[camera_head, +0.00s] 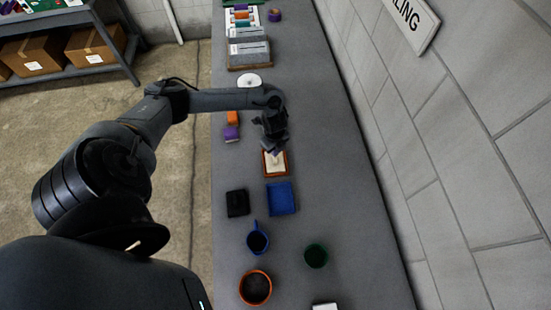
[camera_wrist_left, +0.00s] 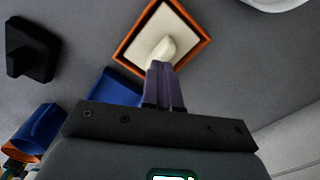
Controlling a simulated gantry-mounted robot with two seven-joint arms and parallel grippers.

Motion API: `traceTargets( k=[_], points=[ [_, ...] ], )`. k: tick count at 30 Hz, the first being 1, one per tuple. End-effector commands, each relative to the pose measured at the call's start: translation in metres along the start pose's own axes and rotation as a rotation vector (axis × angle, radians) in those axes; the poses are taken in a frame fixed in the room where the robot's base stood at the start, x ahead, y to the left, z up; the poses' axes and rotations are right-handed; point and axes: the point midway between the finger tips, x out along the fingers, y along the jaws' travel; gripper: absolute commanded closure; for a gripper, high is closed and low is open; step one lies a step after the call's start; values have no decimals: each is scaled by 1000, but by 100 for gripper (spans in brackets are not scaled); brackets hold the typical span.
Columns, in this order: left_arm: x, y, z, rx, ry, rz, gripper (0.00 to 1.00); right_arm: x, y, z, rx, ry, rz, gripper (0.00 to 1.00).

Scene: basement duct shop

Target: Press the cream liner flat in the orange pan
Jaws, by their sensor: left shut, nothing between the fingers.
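The orange pan (camera_head: 276,176) lies on the grey bench just beyond a blue block, with the cream liner (camera_head: 271,168) inside it. In the left wrist view the pan (camera_wrist_left: 124,42) appears as an orange-rimmed square, and the liner (camera_wrist_left: 148,31) covers its floor with a raised, rounded bump near the fingertips. My left gripper (camera_head: 277,150) is over the pan, its purple fingers (camera_wrist_left: 164,66) shut and empty, with the tips at the bump. I cannot tell whether they touch it. The fingers hide part of the pan's near side. My right gripper is not in view.
A blue mug (camera_head: 257,242), a green cup (camera_head: 316,256) and an orange-rimmed bowl (camera_head: 255,288) stand closer still. A block wall (camera_head: 460,150) borders the bench on the right.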

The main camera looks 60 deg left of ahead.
Motion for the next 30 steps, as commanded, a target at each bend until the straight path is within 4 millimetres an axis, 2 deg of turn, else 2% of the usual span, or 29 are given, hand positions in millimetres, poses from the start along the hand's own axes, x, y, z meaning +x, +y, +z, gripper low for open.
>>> traceTargets(
  k=[1,18,23,30],
  points=[
    [-9,0,0,0,0,0,100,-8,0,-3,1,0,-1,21],
    [-55,0,0,1,1,-1,100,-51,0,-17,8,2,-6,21],
    [-62,0,0,1,1,0,100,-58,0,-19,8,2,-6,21],
    [-61,0,0,1,1,-1,100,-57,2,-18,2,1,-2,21]
  ],
)
